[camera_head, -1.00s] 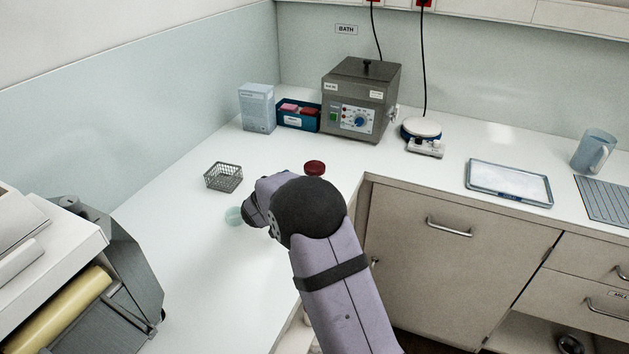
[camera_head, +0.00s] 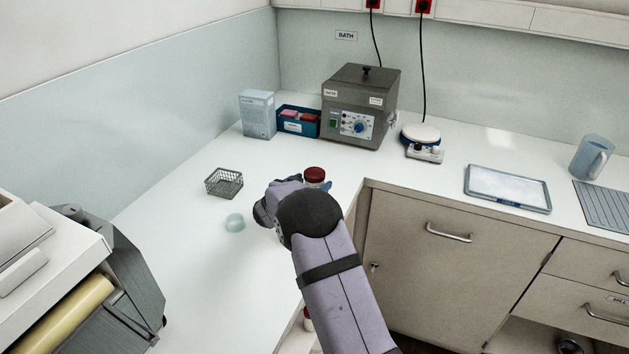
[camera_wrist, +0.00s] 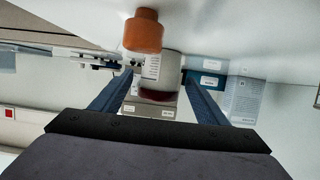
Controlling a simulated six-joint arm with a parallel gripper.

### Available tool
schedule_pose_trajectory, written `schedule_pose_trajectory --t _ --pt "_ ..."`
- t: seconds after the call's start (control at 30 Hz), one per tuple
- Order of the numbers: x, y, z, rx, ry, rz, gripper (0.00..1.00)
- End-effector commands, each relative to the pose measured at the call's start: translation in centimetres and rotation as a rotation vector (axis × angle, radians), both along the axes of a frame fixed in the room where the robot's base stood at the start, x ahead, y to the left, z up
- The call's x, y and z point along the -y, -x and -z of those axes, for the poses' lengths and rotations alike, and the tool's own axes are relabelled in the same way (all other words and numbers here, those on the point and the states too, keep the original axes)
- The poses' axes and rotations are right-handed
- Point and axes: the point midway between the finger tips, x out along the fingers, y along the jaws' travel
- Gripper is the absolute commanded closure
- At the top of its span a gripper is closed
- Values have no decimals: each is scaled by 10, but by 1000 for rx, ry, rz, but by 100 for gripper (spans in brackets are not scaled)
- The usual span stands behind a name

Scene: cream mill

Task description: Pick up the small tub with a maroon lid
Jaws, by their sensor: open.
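The small tub has a maroon lid (camera_head: 315,173) and a pale body; it stands upright on the white counter, beyond my wrist in the head view. In the wrist view, which is upside down, its white labelled body (camera_wrist: 166,72) shows with the lid lowest in the picture. My gripper (camera_wrist: 160,78) is open, with one blue finger on each side of the tub in that view. I cannot tell whether either finger touches it.
An orange-brown capped bottle (camera_wrist: 143,32) shows close by in the wrist view. A grey bath (camera_head: 361,104), blue bin (camera_head: 298,121) and carton (camera_head: 258,114) stand behind. The counter edge is right.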

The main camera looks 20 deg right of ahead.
Motion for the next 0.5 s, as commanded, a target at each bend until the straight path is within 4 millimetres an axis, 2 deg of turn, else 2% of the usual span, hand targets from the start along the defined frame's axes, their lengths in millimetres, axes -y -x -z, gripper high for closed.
schedule_pose_trajectory --t 0.2,0.5 --pt "16 -15 7 -1 1 1 32" --pt "19 -18 9 -1 1 0 32"
